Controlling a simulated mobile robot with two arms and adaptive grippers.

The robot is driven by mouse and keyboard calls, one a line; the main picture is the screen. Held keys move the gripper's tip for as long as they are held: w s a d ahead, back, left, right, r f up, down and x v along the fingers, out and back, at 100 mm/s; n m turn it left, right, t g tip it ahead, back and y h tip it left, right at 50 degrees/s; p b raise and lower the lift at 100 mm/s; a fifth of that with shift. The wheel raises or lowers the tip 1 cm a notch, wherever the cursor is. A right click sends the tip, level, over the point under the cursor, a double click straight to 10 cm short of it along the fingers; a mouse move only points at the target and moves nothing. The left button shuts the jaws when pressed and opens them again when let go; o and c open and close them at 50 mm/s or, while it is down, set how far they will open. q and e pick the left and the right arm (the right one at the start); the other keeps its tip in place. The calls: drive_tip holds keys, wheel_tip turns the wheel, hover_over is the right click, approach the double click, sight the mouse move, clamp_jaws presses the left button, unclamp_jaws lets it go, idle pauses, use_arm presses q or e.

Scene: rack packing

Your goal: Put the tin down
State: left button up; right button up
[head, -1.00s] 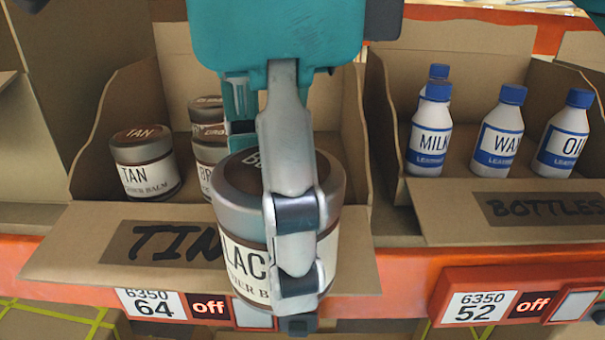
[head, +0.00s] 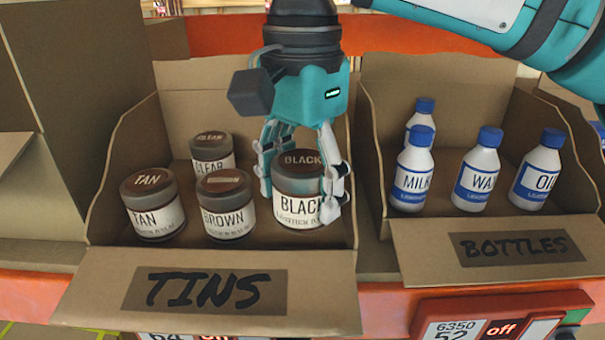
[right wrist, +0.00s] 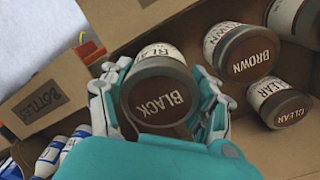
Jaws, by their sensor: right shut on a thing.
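The black tin (head: 299,198), with a brown lid and a white label, is upright inside the TINS box (head: 205,285), at its right side. My right gripper (head: 301,185) comes down from above and is shut on the black tin, a finger on either side. The tin appears to be at the box floor; its contact there is hard to tell. In the right wrist view the black tin (right wrist: 158,95) sits between the fingers, its lid toward the camera. My left gripper does not show.
A tan tin (head: 153,207), a brown tin (head: 226,208) and a clear tin (head: 211,152) stand left of the black tin. The BOTTLES box (head: 490,245) with several white bottles (head: 477,172) stands to the right. Cardboard walls surround the tins.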

sight(302, 200)
drive_tip(key=shift+w+p, duration=0.3)
drive_tip(key=shift+w, duration=0.85)
drive_tip(key=shift+w+f, duration=0.15)
drive_tip(key=shift+f, duration=0.05)
wheel_tip(302, 200, down, 3)
drive_tip(key=shift+p, duration=0.85)
drive_tip(key=shift+f, duration=0.2)
drive_tip(key=shift+f, duration=0.1)
drive_tip(key=shift+f+b, duration=0.15)
drive_tip(key=shift+b, duration=0.15)
drive_tip(key=o, duration=1.4)
drive_tip(key=shift+r, duration=0.2)
